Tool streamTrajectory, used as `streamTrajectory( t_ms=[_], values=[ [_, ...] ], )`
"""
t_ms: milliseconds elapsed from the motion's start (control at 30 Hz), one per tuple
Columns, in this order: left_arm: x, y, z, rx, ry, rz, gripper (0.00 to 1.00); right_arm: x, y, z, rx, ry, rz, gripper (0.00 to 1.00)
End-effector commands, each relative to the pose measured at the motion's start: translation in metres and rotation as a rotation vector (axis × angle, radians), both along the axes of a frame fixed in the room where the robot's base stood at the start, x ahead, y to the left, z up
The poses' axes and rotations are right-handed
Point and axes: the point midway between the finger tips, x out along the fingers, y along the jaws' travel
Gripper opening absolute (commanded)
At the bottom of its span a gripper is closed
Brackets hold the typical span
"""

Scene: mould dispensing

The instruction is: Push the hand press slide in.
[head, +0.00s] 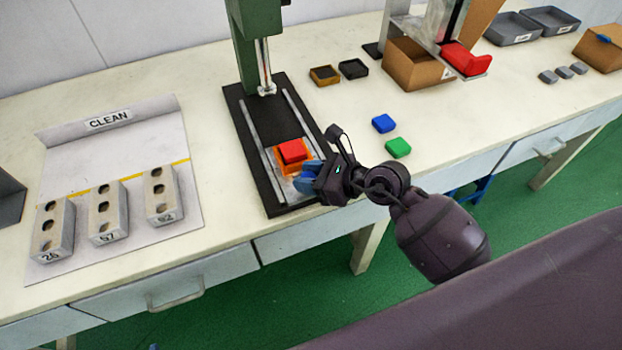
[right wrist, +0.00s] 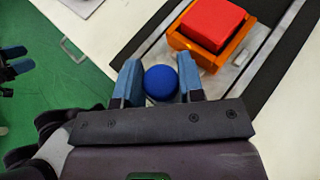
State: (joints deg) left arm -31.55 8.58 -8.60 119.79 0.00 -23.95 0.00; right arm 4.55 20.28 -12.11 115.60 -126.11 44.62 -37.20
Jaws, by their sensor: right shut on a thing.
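The hand press has a green column (head: 255,22) and a black base (head: 250,128) with two metal rails. Its slide, a grey metal plate (right wrist: 226,77), sits at the front end of the rails, out in front of the ram (head: 265,75). An orange mould (head: 308,155) on the slide holds a red block (head: 292,151); both also show in the right wrist view. My right gripper (right wrist: 160,82) is shut on the slide's round blue knob (right wrist: 161,83); its fingers hide the knob in the head view. My left gripper (right wrist: 16,62) shows at the right wrist view's left edge, fingers apart and empty.
Left of the press, numbered grey blocks (head: 108,212) stand on a mat marked CLEAN (head: 115,150). Cardboard box (head: 415,70) and red-trayed device (head: 466,60) stand farther back.

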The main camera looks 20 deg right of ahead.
Motion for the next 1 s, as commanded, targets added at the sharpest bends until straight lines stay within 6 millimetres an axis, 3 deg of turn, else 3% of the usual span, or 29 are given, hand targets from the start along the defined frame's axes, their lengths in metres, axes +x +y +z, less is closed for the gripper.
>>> streamTrajectory(
  t_ms=[267,600,800,1000],
  values=[
    [0.0,0.001,0.002,0.001,-0.003,-0.001,0.58,0.06,0.001,0.002,-0.003,-0.005,-0.001,0.0],
    [-0.005,0.0,-0.011,0.001,0.019,-0.001,0.58,0.14,0.004,-0.001,-0.001,-0.002,-0.002,0.0],
    [-0.004,-0.001,-0.015,0.0,0.022,-0.003,0.58,0.171,0.005,-0.001,-0.001,-0.001,-0.001,0.0],
    [-0.003,-0.001,-0.017,0.001,0.022,-0.004,0.58,0.187,0.006,0.0,0.001,-0.002,-0.003,0.0]
  ],
)
